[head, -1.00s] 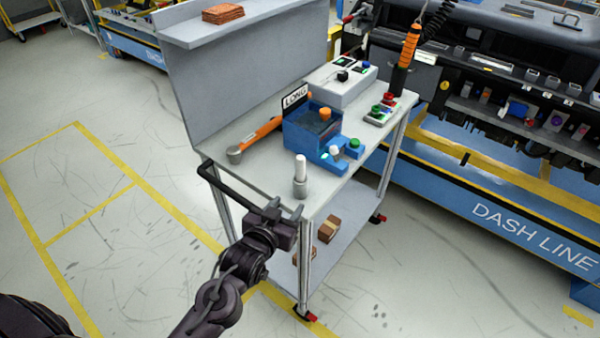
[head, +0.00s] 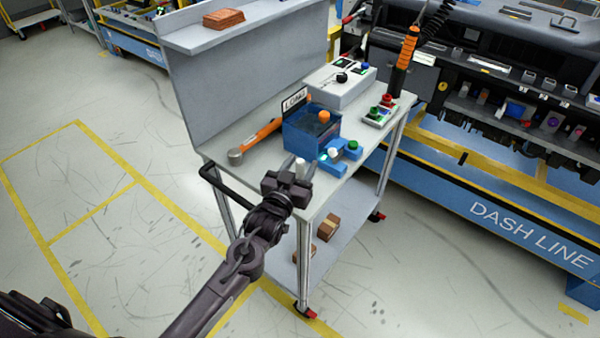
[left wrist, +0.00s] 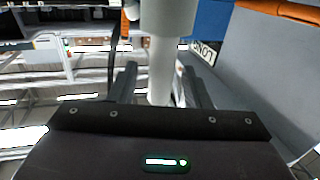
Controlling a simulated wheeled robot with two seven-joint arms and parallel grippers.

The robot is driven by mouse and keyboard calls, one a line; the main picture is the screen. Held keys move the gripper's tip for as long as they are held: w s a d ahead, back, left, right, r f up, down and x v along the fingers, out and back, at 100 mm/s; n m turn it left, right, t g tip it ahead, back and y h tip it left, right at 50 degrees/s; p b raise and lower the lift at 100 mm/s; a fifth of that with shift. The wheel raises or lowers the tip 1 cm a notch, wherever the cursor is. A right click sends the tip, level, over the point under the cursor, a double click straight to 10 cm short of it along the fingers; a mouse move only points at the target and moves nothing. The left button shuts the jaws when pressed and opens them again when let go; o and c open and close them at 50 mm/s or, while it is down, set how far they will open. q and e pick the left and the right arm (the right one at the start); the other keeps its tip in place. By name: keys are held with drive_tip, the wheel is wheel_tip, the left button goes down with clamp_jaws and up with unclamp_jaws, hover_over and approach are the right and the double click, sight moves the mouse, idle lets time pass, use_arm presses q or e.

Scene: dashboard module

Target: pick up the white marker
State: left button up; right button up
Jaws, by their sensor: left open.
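The white marker (head: 300,168) stands upright at the near corner of the grey cart top, its lower part hidden behind my left gripper (head: 298,170). In the left wrist view the white marker (left wrist: 160,78) is a pale shaft between the two open fingers of my left gripper (left wrist: 160,88). A wider grey-white piece (left wrist: 168,14), apparently its holder, shows at the top of that view. I see a gap on the right side of the shaft; contact with either finger cannot be made out. My right gripper is not in view.
A black handle (head: 222,188) sticks out at the cart's left end. A grey panel (head: 250,80) backs the cart.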

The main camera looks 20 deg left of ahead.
use_arm(q)
clamp_jaws()
idle(0.3)
